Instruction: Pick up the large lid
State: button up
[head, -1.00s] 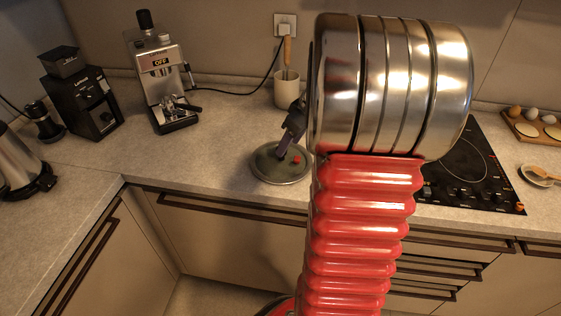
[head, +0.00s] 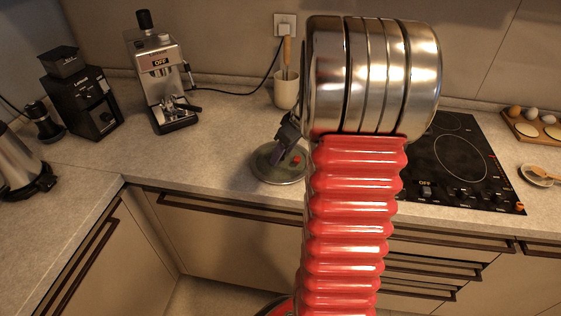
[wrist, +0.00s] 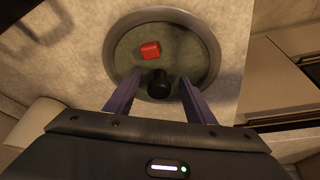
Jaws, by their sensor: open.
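The large lid (head: 265,174) lies on the countertop, a round glass disc with a metal rim. In the wrist view the lid (wrist: 125,56) has a dark knob (wrist: 159,85) near its middle. A small red object (wrist: 150,50) shows on or through the lid, beyond the knob; it also shows in the head view (head: 295,160). My gripper (wrist: 160,103) is open, with its two purple-grey fingers on either side of the knob's near side. I cannot tell whether they touch the lid. In the head view my gripper (head: 281,156) is over the lid, and my arm hides the right side of the scene behind it.
A cream utensil holder (head: 286,91) stands behind the lid. An espresso machine (head: 161,85) and a black grinder (head: 85,103) stand to the left. A black cooktop (head: 455,160) is at right. The counter left of the lid is clear.

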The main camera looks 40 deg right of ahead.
grip_shut()
dwell(0.5)
jog(key=shift+r, duration=0.1)
notch_tip(320, 180, up, 10)
jog(key=shift+f, duration=0.1)
dwell(0.5)
dwell(0.5)
